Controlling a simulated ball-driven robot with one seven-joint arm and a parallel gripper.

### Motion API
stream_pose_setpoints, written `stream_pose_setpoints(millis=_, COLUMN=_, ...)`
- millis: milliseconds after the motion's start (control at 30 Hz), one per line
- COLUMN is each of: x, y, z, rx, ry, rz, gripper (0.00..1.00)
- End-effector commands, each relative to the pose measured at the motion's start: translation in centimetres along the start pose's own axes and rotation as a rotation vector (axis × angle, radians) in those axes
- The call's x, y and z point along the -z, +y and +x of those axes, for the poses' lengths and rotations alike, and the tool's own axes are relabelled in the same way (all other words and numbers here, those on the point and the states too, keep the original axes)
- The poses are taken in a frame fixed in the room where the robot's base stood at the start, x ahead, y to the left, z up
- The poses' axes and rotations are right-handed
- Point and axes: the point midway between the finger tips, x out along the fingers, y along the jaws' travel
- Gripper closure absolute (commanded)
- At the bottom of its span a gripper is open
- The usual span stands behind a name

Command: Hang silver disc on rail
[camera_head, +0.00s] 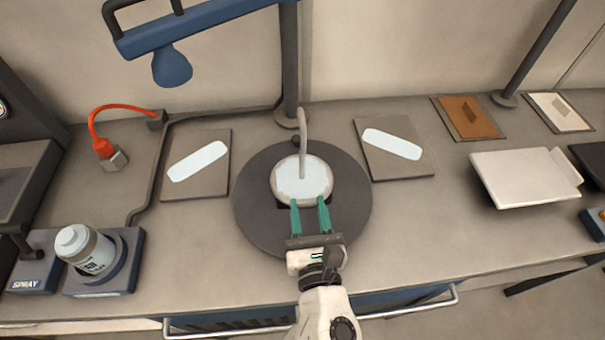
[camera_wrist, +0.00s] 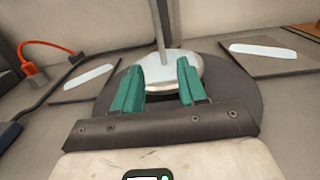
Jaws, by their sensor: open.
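The silver disc (camera_head: 288,181) lies on a dark round plate (camera_head: 258,226) in the middle of the bench. A grey upright hook or stem (camera_head: 303,140) stands up from the disc. The disc also shows in the wrist view (camera_wrist: 180,70). My gripper (camera_head: 310,204) is open, with its two green fingers pointing at the disc's near edge. In the wrist view the fingers (camera_wrist: 158,82) lie at or over the near part of the disc; I cannot tell if they touch it. A blue rail (camera_head: 205,22) is at the top, above the bench, with a blue rounded piece below it.
A spray can (camera_head: 85,248) stands in a holder at the left. A red hose (camera_head: 97,125) is at the back left. Grey boards with white strips (camera_head: 392,144) flank the plate. A white tray (camera_head: 515,180) is at the right. Bench between plate and tray is clear.

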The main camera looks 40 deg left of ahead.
Motion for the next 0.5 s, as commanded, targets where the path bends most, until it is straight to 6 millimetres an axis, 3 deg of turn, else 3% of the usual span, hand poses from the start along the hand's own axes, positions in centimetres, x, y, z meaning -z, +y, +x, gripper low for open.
stream_pose_setpoints(millis=267, x=0.0, y=-0.1, z=0.1, rx=0.002, ry=0.0, rz=0.003, gripper=0.58)
stream_pose_setpoints(millis=500, x=-0.1, y=-0.1, z=1.9, rx=0.003, ry=0.0, rz=0.004, gripper=0.58)
